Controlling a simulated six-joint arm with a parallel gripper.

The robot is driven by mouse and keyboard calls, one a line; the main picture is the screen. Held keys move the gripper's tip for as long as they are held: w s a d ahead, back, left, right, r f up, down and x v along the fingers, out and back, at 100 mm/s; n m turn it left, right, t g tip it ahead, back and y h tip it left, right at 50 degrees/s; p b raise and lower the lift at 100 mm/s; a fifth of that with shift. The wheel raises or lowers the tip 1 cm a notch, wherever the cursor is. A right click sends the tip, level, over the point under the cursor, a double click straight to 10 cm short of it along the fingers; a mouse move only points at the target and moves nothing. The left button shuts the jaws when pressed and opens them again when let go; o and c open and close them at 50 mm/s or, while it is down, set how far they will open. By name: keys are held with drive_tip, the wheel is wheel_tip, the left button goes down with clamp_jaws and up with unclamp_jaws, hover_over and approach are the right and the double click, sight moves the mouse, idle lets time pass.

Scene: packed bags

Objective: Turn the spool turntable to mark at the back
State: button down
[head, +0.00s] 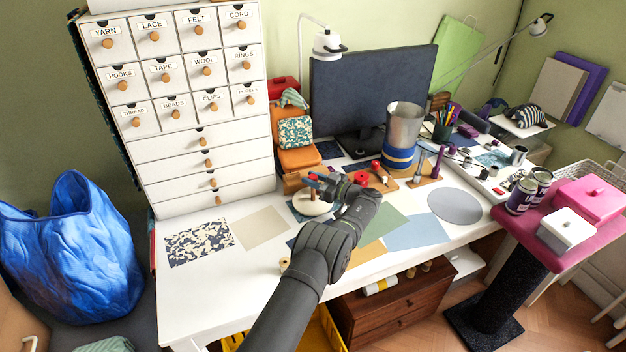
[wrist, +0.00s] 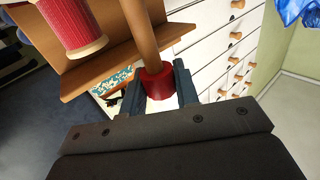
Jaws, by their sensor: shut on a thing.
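A round pale turntable (head: 309,208) sits on the white desk, with a short wooden post (head: 312,190) rising near its middle. My gripper (head: 325,183) is at the turntable, over its back right side. In the wrist view my gripper (wrist: 158,88) is shut on a red spool (wrist: 154,84), one dark finger on each side. A larger red thread spool (wrist: 74,25) shows at upper left by a wooden board. Fingers and wrist hide part of the turntable. I cannot make out the mark.
A wooden rack with an orange pouch (head: 298,158) stands just behind the turntable. The drawer cabinet (head: 180,110) is at back left. The desk's front left (head: 215,290) is clear.

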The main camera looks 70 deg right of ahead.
drive_tip(key=c, duration=1.1)
unclamp_jaws()
drive_tip(key=s+a, duration=0.1)
drive_tip(key=s, duration=0.4)
drive_tip(key=s+a, duration=0.1)
drive_tip(key=s, duration=1.1)
drive_tip(key=shift+s+a, duration=0.1)
drive_tip(key=shift+a, duration=0.3)
drive_tip(key=shift+c, duration=0.2)
